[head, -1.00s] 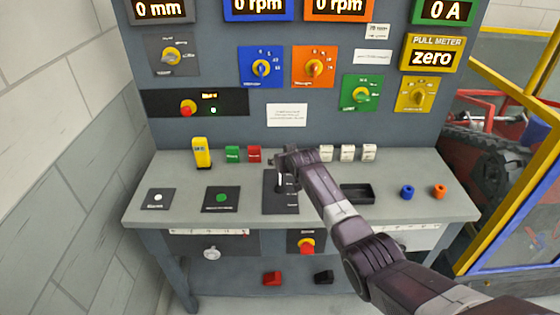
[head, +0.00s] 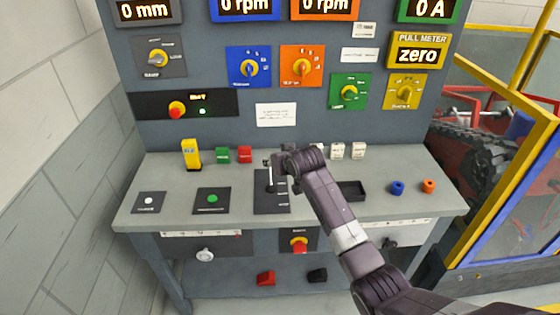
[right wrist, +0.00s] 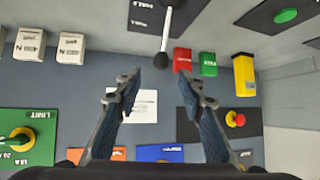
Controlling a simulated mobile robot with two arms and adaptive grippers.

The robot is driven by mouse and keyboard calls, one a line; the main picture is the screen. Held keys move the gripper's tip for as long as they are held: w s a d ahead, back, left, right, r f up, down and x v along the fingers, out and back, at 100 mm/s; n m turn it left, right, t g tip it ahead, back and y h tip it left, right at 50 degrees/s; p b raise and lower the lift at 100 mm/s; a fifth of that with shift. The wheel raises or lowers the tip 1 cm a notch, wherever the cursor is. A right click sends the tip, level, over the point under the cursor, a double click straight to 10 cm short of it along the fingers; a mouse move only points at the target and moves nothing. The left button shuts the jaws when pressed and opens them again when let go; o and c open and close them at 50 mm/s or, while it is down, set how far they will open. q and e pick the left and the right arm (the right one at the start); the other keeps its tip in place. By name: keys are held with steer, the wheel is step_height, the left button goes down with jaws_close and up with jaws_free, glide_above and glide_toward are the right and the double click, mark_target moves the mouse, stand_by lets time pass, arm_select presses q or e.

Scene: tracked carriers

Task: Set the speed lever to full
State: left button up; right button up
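The speed lever (head: 270,182) stands on a black plate (head: 272,204) in the middle of the bench. In the right wrist view the lever (right wrist: 166,30) is a pale rod with a dark tip. My right gripper (head: 276,162) is at the lever's upper end, just to its right and behind in the head view. In the right wrist view my right gripper (right wrist: 160,78) is open, and the lever's tip shows between and just beyond its two fingertips. No grip on the lever shows. My left gripper is out of view.
A yellow block (head: 192,155), a green block (head: 223,155) and a red block (head: 245,154) stand left of the lever, with white blocks (head: 337,151) to its right. The upright panel (head: 215,130) with knobs rises behind. A black tray (head: 352,191) lies right of the plate.

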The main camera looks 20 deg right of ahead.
steer(key=shift+v, duration=1.85)
